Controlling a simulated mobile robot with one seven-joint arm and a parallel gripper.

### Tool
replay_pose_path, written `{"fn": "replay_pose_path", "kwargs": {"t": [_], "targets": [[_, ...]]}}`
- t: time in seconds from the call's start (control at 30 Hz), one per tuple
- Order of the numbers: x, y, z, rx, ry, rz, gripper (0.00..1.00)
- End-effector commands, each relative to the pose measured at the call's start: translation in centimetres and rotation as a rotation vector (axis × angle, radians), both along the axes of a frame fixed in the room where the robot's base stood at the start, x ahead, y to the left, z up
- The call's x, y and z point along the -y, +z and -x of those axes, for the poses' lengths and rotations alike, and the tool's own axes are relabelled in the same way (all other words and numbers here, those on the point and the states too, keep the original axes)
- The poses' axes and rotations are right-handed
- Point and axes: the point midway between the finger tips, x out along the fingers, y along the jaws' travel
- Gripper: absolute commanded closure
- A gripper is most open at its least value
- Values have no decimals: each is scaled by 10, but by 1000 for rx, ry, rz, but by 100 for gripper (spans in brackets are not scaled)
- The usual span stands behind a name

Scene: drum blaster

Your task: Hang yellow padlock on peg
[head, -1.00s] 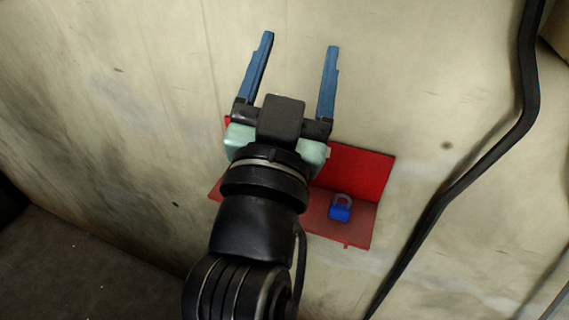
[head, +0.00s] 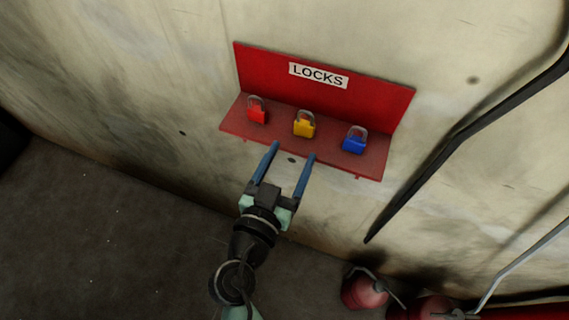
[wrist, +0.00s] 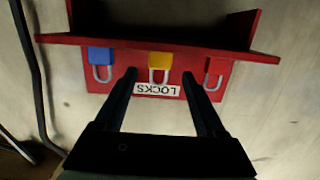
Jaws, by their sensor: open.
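The yellow padlock (head: 304,125) stands on the red shelf, between the red padlock (head: 257,111) and the blue padlock (head: 354,140). Its shackle points up. My gripper (head: 294,150) is open and empty, just in front of the shelf and below the yellow padlock, apart from it. In the wrist view the picture is upside down, and the yellow padlock (wrist: 159,62) shows beyond and between my two fingertips (wrist: 159,72). No peg can be made out in these frames.
The red shelf (head: 375,162) with a LOCKS label (head: 318,75) is on a stained wall. A dark pipe (head: 440,150) runs down the wall at right. Red extinguisher-like objects (head: 362,292) stand at lower right. The wall left of the shelf is clear.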

Motion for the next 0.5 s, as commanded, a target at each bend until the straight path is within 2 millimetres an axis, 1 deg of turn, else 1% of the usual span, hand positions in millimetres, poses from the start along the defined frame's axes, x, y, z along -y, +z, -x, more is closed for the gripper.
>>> {"fn": "replay_pose_path", "kwargs": {"t": [0.03,0.2,0.3,0.5], "targets": [[2,1,-7,1,0,0,28],[8,-1,-26,1,0,-1,28],[12,-6,-37,3,-1,-2,28],[18,-8,-54,2,-1,-1,28]]}}
